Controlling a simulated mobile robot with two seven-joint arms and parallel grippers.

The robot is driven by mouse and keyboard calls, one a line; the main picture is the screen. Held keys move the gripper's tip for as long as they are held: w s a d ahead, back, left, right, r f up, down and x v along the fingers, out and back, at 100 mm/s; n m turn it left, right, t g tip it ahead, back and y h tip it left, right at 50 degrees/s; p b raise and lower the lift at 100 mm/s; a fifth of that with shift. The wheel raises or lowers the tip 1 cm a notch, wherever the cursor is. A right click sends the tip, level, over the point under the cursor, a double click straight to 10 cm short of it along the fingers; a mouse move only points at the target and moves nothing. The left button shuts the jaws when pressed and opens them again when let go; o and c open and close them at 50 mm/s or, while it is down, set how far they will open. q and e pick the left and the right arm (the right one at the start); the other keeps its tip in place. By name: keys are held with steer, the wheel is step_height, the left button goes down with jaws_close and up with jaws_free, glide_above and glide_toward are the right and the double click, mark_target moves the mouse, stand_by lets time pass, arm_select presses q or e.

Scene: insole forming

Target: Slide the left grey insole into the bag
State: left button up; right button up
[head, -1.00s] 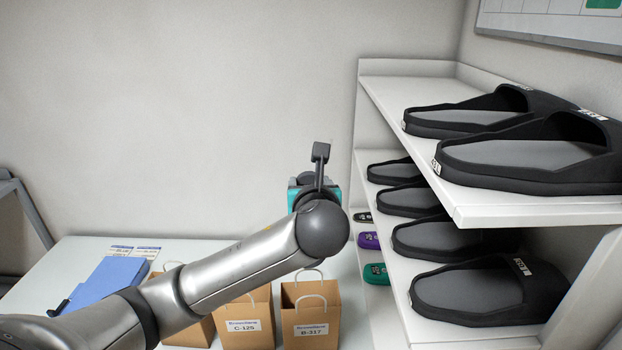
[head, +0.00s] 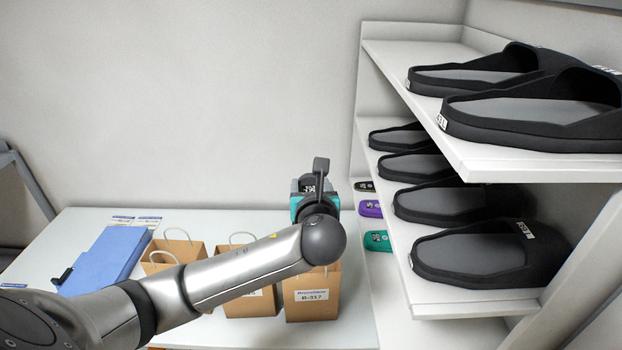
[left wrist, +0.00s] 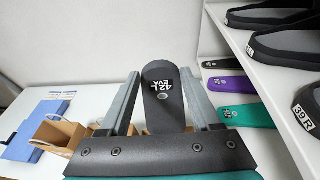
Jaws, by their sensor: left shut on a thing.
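My left gripper (head: 318,192) is above the back of the table, behind and above the rightmost paper bag. It also shows in the left wrist view (left wrist: 160,100), shut on a dark grey insole (left wrist: 163,112) marked "42 L EVA". The insole stands up between the two fingers, label facing the camera. In the head view only a small part of it shows, by its label (head: 307,184). Three open brown paper bags stand on the table: a left one (head: 172,250), a middle one (head: 245,300) and a right one (head: 312,307) marked "B-317". My arm hides parts of them. My right gripper is not in view.
A white shelf (head: 470,165) with several black sandals stands on the right. Black, purple (head: 371,208) and teal (head: 378,241) insoles lie at its left side. A blue box-like object (head: 105,260) and labels lie on the table's left. The air left of the gripper is clear.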

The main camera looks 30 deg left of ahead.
arm_select(q)
step_height(320, 180, down, 13)
steer(key=b, duration=0.6)
steer(key=shift+f, duration=0.15)
stand_by(0.3)
steer(key=o, duration=1.4)
steer(key=v, duration=1.5)
steer(key=shift+p, duration=0.45)
steer(key=shift+f, duration=0.1)
